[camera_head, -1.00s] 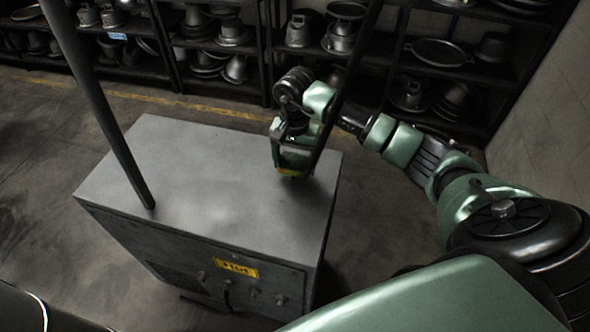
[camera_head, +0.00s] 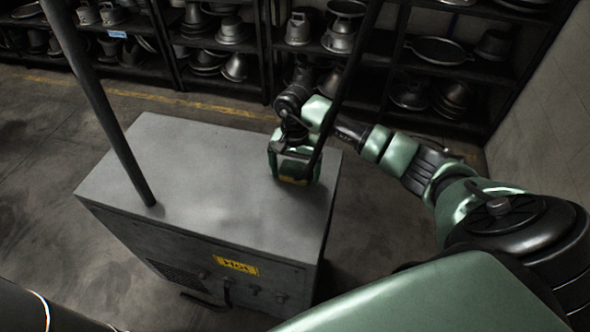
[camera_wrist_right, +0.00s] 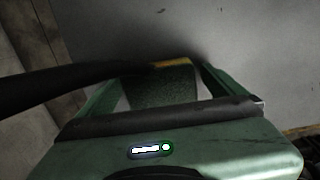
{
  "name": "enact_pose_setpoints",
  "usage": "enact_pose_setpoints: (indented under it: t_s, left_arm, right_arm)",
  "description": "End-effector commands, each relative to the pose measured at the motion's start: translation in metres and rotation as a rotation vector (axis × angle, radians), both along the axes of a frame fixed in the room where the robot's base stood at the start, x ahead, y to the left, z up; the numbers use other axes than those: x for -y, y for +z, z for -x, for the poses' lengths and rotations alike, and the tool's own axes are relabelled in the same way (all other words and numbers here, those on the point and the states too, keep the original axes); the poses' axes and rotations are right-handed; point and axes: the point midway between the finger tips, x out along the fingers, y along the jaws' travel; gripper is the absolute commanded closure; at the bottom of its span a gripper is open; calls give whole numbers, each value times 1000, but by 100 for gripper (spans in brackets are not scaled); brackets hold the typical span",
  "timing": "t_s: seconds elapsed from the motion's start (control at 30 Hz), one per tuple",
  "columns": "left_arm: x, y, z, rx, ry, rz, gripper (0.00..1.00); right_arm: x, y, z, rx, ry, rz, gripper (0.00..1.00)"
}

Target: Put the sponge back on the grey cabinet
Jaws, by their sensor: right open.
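The sponge, green with a yellow part, is in the wrist view (camera_wrist_right: 163,86) between the fingers of my right gripper. In the head view only a small yellow strip of the sponge (camera_head: 294,181) shows at the fingertips. It is at the top of the grey cabinet (camera_head: 215,165), near the right edge; I cannot tell exactly how it rests on the surface. My right gripper (camera_head: 292,172) points down over it and is open, with a gap beside the sponge in the wrist view. My left gripper is not in view.
A dark post (camera_head: 98,105) rises from the cabinet's left part. Another dark post (camera_head: 348,90) stands close to my right gripper and crosses in front of my arm. A yellow label (camera_head: 236,266) is on the cabinet's front. Shelves with metal hat forms (camera_head: 232,32) line the back.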

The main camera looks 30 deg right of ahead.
Motion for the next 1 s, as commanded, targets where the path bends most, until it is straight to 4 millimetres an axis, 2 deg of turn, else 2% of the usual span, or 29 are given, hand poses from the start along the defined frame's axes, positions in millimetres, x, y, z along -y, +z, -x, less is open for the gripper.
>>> enact_pose_setpoints:
  t_s: [0.07,0.17,0.5,0.63,0.8,1.0]
  left_arm:
    - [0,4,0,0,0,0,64]
    - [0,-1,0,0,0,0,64]
    - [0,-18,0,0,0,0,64]
    - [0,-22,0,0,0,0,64]
    - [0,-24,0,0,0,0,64]
    - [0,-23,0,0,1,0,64]
  right_arm:
    - [0,3,0,0,0,0,3]
    - [1,12,-2,6,1,0,3]
    - [1,83,-1,5,1,1,3]
    - [1,105,-1,5,-1,1,3]
    - [1,119,0,1,-1,0,3]
    - [0,123,0,-1,-1,0,3]
